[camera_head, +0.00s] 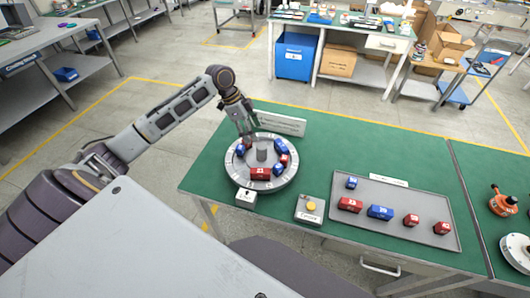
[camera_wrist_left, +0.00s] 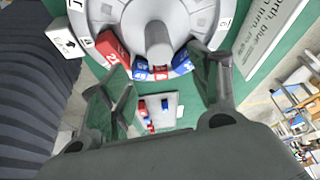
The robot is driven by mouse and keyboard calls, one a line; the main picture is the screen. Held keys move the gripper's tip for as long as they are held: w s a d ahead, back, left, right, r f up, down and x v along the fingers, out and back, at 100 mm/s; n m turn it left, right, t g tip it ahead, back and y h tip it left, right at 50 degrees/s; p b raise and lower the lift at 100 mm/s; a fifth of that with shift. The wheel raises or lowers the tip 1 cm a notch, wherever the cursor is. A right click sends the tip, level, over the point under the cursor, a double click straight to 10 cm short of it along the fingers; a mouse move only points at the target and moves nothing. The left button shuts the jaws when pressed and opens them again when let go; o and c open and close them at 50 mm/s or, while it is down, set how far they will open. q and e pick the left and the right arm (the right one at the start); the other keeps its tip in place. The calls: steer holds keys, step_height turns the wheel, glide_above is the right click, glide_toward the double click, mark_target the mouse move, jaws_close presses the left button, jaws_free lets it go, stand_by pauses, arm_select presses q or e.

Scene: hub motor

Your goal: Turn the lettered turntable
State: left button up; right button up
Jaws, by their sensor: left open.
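The round grey turntable (camera_head: 236,177) lies on the green table with a grey post (camera_head: 262,152) at its centre. Red and blue numbered blocks sit on it around the post, with a red block (camera_head: 260,174) at the front. In the left wrist view its lettered rim (camera_wrist_left: 101,14) and the post (camera_wrist_left: 158,40) fill the top. My left gripper (camera_head: 246,132) is over the far left side of the turntable. Its fingers (camera_wrist_left: 160,75) are spread, with nothing between them; contact with the turntable cannot be told. My right gripper is not in view.
A small white box with an arrow (camera_head: 245,196) stands at the turntable's front. A box with a yellow button (camera_head: 310,207) is to its right. A grey tray (camera_head: 380,237) holds several red and blue blocks. A sign (camera_head: 281,123) stands behind the turntable.

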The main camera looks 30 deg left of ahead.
mark_target(267, 156)
arm_select(q)
steer(key=p+x, duration=0.1)
steer(key=x, duration=1.2)
jaws_close()
stand_by(0.5)
